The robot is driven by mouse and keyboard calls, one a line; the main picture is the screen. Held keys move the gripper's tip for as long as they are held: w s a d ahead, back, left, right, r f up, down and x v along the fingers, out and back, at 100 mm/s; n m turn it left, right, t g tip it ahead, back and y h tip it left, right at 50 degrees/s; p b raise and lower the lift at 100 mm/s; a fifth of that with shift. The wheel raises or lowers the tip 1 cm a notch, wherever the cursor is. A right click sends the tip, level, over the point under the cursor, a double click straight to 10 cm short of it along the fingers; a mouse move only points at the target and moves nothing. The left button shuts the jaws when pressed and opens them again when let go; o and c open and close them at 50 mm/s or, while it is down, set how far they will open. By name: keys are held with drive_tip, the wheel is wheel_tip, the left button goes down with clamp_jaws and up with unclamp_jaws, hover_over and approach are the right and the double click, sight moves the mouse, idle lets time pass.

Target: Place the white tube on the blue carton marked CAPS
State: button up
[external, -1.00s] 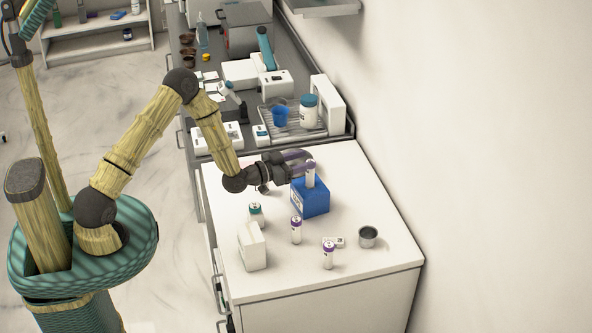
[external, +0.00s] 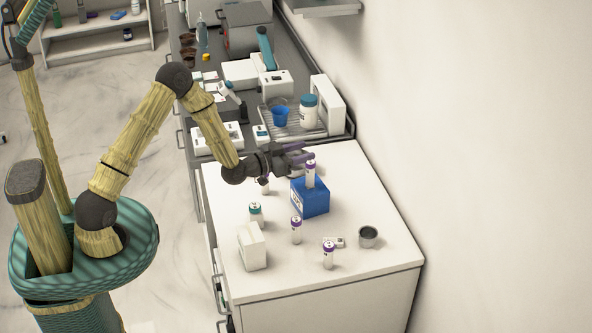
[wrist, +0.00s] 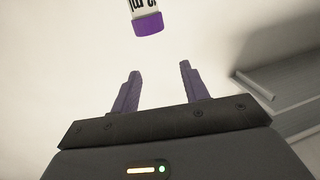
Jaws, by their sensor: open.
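A white tube with a purple cap (external: 310,175) stands upright on top of the blue carton (external: 315,200). The carton sits on the white counter, and the lettering on its pale label is too small to read. My gripper (external: 303,152) is open and empty, just behind and left of the tube in the external view, apart from it. In the wrist view the purple-capped tube (wrist: 147,18) shows at the top edge, beyond the spread fingertips (wrist: 160,68), with nothing between them. The carton is not visible in the wrist view.
Two more purple-capped tubes (external: 296,230) (external: 328,256), a teal-capped tube (external: 256,214), a white box (external: 252,246), a small white item (external: 336,242) and a metal cup (external: 368,237) stand on the counter (external: 370,200). A wall rises to the right. The counter's right side is clear.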

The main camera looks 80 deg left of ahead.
drive_tip(key=s+d+f+m+g+h, duration=0.1)
drive_tip(key=s+d+m+g+h, duration=0.1)
drive_tip(key=s+d+g, duration=0.3)
drive_tip(key=s+d+m+g+h, duration=0.1)
drive_tip(key=s+d+g+h, duration=0.15)
drive_tip(key=d, duration=0.55)
drive_tip(key=s+d+r+g, duration=0.1)
drive_tip(key=s+d+g, duration=0.1)
drive_tip(key=s, duration=0.9)
drive_tip(key=s+d+r+g+y, duration=0.1)
drive_tip(key=s+d+g, duration=0.2)
drive_tip(key=s, duration=0.8)
drive_tip(key=shift+d+n+g, duration=0.2)
drive_tip(key=shift+n+g, duration=0.2)
drive_tip(key=shift+g, duration=0.85)
